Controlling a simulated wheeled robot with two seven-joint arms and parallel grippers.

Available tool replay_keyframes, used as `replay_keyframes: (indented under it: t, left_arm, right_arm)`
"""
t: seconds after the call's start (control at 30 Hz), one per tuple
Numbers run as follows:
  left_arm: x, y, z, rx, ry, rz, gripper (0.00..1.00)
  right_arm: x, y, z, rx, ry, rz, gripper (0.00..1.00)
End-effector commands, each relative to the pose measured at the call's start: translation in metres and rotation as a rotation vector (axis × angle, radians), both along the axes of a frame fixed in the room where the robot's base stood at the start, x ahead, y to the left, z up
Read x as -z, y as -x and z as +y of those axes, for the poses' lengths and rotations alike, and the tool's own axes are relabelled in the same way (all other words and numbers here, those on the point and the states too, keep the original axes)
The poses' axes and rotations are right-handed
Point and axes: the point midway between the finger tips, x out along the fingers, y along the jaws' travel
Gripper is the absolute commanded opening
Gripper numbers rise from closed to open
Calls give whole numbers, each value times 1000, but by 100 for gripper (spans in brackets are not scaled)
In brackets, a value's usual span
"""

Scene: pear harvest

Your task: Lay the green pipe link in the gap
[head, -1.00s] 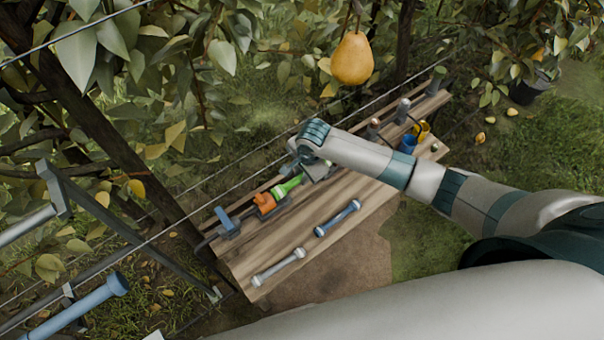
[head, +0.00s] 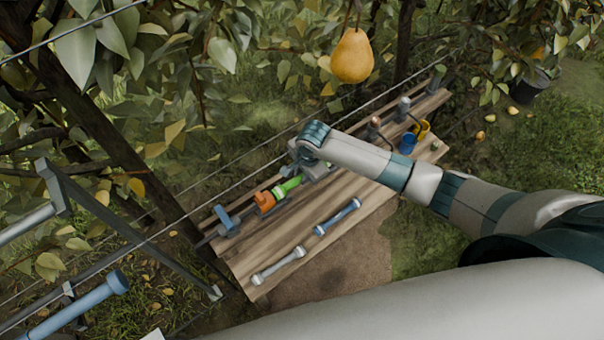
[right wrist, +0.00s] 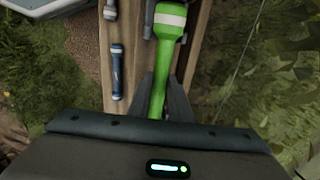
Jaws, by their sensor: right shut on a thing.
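The green pipe link (right wrist: 172,62) is a bright green bar with a wide end and a pale band, in the right wrist view. My right gripper (right wrist: 160,98) is shut on its narrow part. In the head view the link (head: 290,186) lies low along the back of the wooden bench (head: 290,226), close to an orange piece (head: 265,201). My right gripper (head: 312,172) comes down on it from the right; the wrist hides part of the link. Whether the link touches its supports or the orange piece, I cannot tell. My left gripper is not in view.
A blue clamp-like piece (head: 227,221) stands at the bench's left end. A blue link (head: 337,216) and a grey link (head: 279,265) lie toward the front. A blue cup (head: 408,144) and yellow cup (head: 423,129) stand right. A pear (head: 352,56) hangs above; wires cross the view.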

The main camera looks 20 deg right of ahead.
Motion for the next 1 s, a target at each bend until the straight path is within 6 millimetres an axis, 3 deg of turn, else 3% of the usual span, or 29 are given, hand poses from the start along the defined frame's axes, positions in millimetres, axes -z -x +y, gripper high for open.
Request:
replay_keyframes:
  t: [0.03,0.07,0.13,0.67,0.87,1.0]
  left_arm:
    - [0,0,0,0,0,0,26]
    - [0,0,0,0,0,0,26]
    - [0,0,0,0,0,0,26]
    - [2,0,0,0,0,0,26]
    - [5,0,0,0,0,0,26]
    - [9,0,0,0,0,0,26]
  right_arm:
    - [1,0,0,0,0,0,0]
    - [0,0,0,0,0,0,23]
    - [0,0,0,0,0,-1,39]
    - [-8,1,0,0,-2,-2,40]
    - [-29,6,-2,-1,-2,-3,40]
    - [-54,10,-3,-2,-2,-4,40]
